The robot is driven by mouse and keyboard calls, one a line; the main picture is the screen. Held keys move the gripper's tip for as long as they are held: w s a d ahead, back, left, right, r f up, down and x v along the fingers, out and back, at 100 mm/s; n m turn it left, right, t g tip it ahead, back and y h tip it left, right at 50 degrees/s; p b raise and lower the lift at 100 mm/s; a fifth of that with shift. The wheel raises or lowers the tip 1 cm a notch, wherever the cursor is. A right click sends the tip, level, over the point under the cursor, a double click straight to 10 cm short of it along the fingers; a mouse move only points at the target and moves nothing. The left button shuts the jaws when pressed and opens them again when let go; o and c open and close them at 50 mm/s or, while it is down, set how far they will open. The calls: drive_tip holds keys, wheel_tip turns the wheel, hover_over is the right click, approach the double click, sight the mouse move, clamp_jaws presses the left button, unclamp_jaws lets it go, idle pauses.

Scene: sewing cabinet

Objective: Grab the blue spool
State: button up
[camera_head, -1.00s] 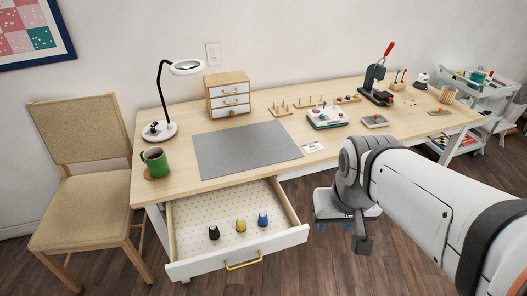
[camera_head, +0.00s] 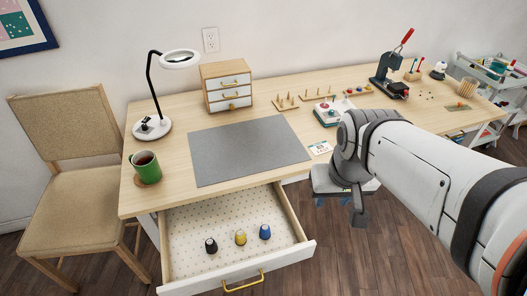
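The blue spool (camera_head: 265,232) stands in the open desk drawer (camera_head: 190,240), the rightmost of three spools in a row. A yellow spool (camera_head: 240,237) is in the middle and a black spool (camera_head: 211,246) is at the left. My gripper (camera_head: 358,219) hangs at the end of my arm, to the right of the drawer and apart from it. Its fingers are small and dark here, and I cannot tell whether they are open or shut. I see nothing held in it.
The desk (camera_head: 160,198) carries a grey mat (camera_head: 245,150), a green mug (camera_head: 146,168), a lamp (camera_head: 152,127) and a small drawer box (camera_head: 227,87). A chair (camera_head: 65,205) stands at the left. The space above the open drawer is clear.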

drive_tip(key=shift+o, duration=0.4)
drive_tip(key=shift+o, duration=0.8)
drive_tip(key=shift+w+a+f, duration=0.15)
drive_tip(key=shift+f, duration=0.15)
drive_tip(key=shift+o, duration=1.4)
drive_tip(key=w+a+f+n+b, duration=0.1)
drive_tip(key=w+a+f+b, duration=0.1)
drive_tip(key=f, duration=0.3)
drive_tip(key=w+a+f+n+g+b, duration=0.1)
drive_tip(key=w+a+f+b, duration=0.2)
drive_tip(key=w+f+b, duration=0.1)
wheel_tip(320, 180, down, 2)
drive_tip(key=shift+w+a+b, duration=0.25)
drive_tip(key=shift+w+b, duration=0.05)
drive_tip(key=shift+b, duration=0.2)
drive_tip(key=n+g+b, duration=0.2)
drive_tip(key=b, duration=0.3)
hover_over(265, 229)
wheel_tip(265, 229, down, 13)
drive_tip(key=shift+w+f+b, duration=0.2)
drive_tip(key=shift+f+b, duration=0.3)
drive_tip(key=shift+f, duration=1.65)
drive_tip(key=shift+w+f+b, duration=0.15)
drive_tip(key=shift+f+b, duration=0.3)
drive_tip(key=shift+f, duration=1.65)
